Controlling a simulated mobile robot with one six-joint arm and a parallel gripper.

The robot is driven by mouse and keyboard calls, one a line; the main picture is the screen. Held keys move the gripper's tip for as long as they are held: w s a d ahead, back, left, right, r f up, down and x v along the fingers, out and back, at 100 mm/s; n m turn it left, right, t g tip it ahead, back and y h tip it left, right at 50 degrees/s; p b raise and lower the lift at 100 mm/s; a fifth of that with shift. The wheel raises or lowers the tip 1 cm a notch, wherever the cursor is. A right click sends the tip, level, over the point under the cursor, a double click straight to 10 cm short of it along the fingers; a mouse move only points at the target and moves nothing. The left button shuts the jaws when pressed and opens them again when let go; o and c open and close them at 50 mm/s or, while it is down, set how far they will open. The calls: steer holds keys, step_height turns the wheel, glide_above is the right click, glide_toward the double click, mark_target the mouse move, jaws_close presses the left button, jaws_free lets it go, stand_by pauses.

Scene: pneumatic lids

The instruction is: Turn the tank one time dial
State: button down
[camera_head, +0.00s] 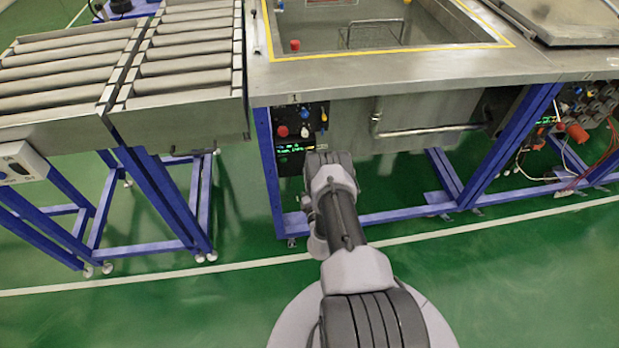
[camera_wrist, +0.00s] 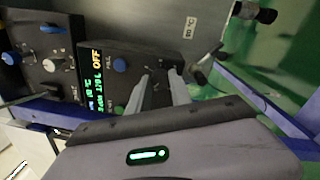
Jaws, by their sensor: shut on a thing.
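Tank one's control panel (camera_head: 300,125) hangs under the left front of the steel tank, below a label "1". In the wrist view its dark lower box has a lit display (camera_wrist: 95,82) reading "OFF" in yellow above green lines. My gripper (camera_wrist: 161,76) is at this box, beside the display, its two pale fingers shut on a small dark dial that I take for the time dial. The dial is mostly hidden between the fingertips, and its mark cannot be read. In the head view my arm hides the fingers and the dial.
A blue button (camera_wrist: 120,65) sits close beside the fingers. More knobs and a red emergency button (camera_head: 282,131) are on the upper panel. A blue frame leg (camera_head: 268,170) stands left of the panel. A drain pipe (camera_head: 430,130) runs to the right. Green floor lies open in front.

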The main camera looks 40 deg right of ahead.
steer(key=shift+w+r, duration=0.1)
steer(key=shift+r, duration=0.05)
steer(key=c, duration=1.2)
jaws_free()
steer(key=shift+o, duration=0.2)
